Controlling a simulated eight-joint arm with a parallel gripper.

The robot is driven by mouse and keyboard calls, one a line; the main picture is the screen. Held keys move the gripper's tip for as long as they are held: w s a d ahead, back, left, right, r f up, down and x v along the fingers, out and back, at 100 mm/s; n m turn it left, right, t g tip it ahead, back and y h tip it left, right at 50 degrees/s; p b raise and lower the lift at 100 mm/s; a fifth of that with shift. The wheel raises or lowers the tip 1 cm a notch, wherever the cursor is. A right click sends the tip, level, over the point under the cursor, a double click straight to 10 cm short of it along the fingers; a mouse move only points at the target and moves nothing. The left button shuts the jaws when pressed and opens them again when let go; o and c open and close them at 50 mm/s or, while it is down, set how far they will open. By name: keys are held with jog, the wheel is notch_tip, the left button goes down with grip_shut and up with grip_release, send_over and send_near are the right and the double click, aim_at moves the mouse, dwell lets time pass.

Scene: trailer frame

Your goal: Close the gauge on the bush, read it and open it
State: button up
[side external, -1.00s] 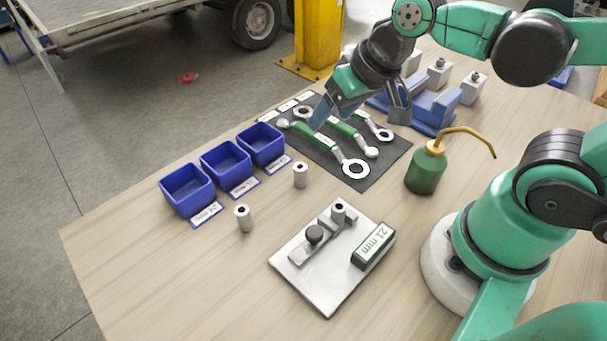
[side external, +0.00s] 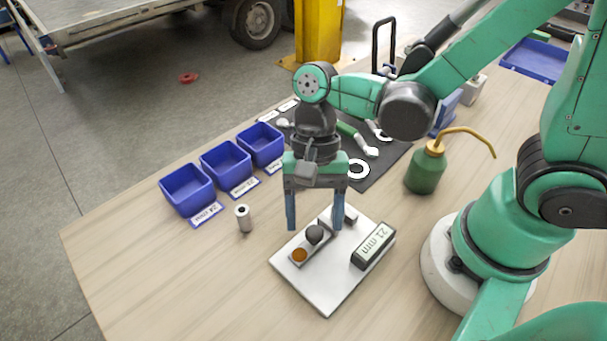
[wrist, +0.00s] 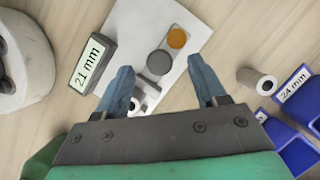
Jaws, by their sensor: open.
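The gauge is a pale metal plate (side external: 325,290) with a slide, a dark round knob (side external: 314,234) and an orange disc (side external: 299,255). The knob (wrist: 160,62) and disc (wrist: 176,38) also show in the wrist view. A label block (side external: 373,246) on the plate reads 21 mm. My gripper (side external: 314,224) points down over the gauge, open and empty, with the knob between its fingers in the picture. In the wrist view a pale metal part (wrist: 148,90), perhaps the bush in the gauge, is partly hidden by the left finger. I cannot tell whether the slide touches it.
A loose bush (side external: 244,218) stands left of the plate. Three blue bins (side external: 187,190) with size labels line the left edge. Behind is a dark mat (side external: 385,170) with green-handled tools. A green oil can (side external: 427,168) stands right of the mat. The front left table is clear.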

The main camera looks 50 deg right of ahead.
aim_at(301, 261)
jog(key=shift+s+a+f, duration=0.2)
jog(key=shift+f, duration=0.4)
grip_shut()
jog(key=shift+a, duration=1.35)
grip_release()
jog(key=shift+d, duration=0.1)
jog(key=shift+v, duration=2.85)
